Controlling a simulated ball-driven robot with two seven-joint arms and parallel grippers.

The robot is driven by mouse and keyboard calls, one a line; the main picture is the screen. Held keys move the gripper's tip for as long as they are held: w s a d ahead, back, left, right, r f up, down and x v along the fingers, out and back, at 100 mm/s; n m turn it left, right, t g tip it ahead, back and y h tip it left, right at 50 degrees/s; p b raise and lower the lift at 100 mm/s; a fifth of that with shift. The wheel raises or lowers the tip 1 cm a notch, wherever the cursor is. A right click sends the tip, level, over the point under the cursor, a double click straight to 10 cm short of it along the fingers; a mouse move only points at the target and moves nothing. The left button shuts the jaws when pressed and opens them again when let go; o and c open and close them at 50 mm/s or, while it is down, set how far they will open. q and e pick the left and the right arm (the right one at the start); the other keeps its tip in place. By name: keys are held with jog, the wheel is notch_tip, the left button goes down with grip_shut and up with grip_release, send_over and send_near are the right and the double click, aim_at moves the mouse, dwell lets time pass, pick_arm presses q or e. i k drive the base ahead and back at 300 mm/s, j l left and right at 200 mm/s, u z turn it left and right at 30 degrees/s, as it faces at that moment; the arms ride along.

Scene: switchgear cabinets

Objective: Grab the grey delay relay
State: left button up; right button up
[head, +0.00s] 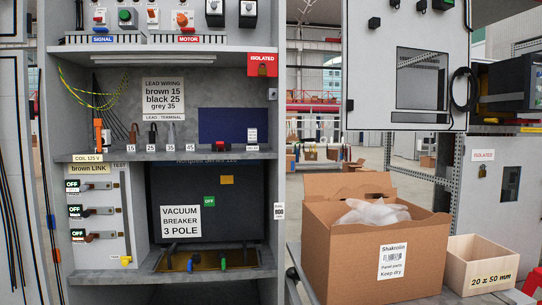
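I cannot make out with certainty which thing is the grey delay relay. Two dark units with pale round dials, one (215,10) beside another (248,10), stand at the top right of the cabinet's upper shelf, cut by the picture's top edge. To their left are light units with coloured knobs, one green (126,16) and one orange (182,18). Several short leads, among them a grey one (171,134), stand on the middle shelf above number tags. Neither of my grippers is in view.
An open carton (345,235) with clear plastic in it stands at the right, beside a wooden box (483,265). A breaker (205,210) fills the lower bay. An orange-handled tool (98,135) stands on the middle shelf (230,153). A panel with a window (420,75) hangs at the upper right.

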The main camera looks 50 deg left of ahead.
aim_at(252, 132)
jog(key=j+u, duration=0.3)
jog(key=u, duration=0.15)
jog(key=i+j+u, duration=0.1)
jog(key=j+u, duration=0.15)
jog(key=u, duration=0.25)
jog(key=i+j+u, duration=0.15)
jog(key=u, duration=0.3)
jog(key=j+z, duration=0.1)
